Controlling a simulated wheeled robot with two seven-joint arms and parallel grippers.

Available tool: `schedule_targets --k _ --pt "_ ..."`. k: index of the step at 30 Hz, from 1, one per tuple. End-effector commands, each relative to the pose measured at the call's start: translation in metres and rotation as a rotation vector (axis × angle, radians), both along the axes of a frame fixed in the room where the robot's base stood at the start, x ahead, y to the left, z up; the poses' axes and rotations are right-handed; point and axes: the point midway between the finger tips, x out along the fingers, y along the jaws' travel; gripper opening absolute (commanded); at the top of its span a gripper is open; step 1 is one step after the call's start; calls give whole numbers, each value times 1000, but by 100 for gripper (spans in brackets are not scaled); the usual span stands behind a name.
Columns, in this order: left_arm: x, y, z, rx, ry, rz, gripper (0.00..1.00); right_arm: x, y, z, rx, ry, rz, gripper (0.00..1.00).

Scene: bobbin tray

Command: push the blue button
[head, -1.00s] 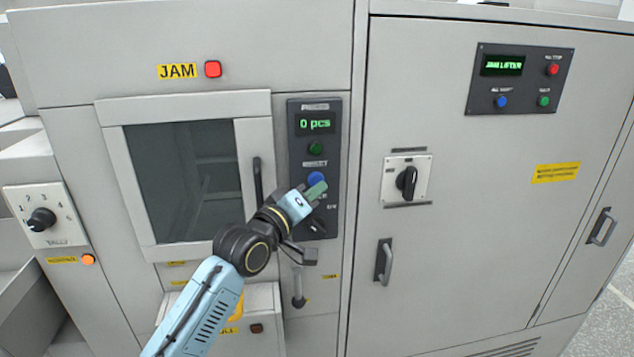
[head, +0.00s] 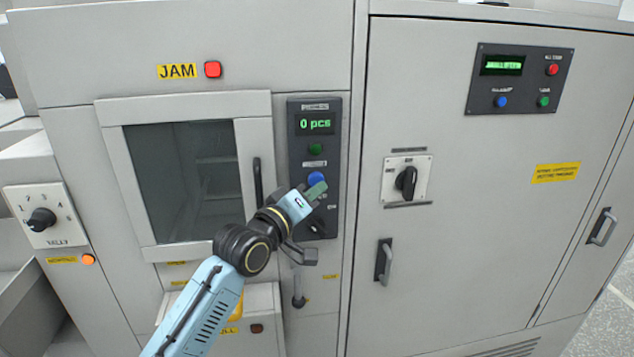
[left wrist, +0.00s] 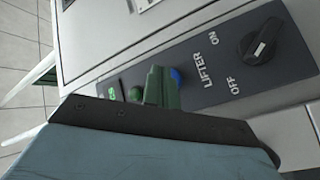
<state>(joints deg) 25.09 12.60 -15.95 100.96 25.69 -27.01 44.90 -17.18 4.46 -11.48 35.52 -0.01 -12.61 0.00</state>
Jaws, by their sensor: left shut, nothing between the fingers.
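The blue button (head: 316,178) is on the dark control panel (head: 333,160) beside the windowed door. My left gripper (head: 316,189) is shut and empty, with its green fingertips just below the button and overlapping its lower edge in the head view. In the left wrist view the blue button (left wrist: 175,76) shows as a sliver behind the green fingers (left wrist: 160,88). I cannot tell whether the fingertips touch it. Another blue button (head: 501,102) is on the upper right panel. My right gripper is not in view.
A green button (head: 315,149) and a "0 pcs" display (head: 315,124) are above the blue button. A black LIFTER knob (left wrist: 263,41) is on the same panel. The door's handle (head: 257,180) stands out left of the panel. A rotary switch (head: 406,182) is to the right.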

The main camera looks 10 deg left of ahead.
Motion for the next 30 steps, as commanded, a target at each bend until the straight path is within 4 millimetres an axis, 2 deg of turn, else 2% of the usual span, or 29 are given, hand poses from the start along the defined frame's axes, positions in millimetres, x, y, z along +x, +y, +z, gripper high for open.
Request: schedule_targets --k 30 --pt "8 3 0 0 0 0 0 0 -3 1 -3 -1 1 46"
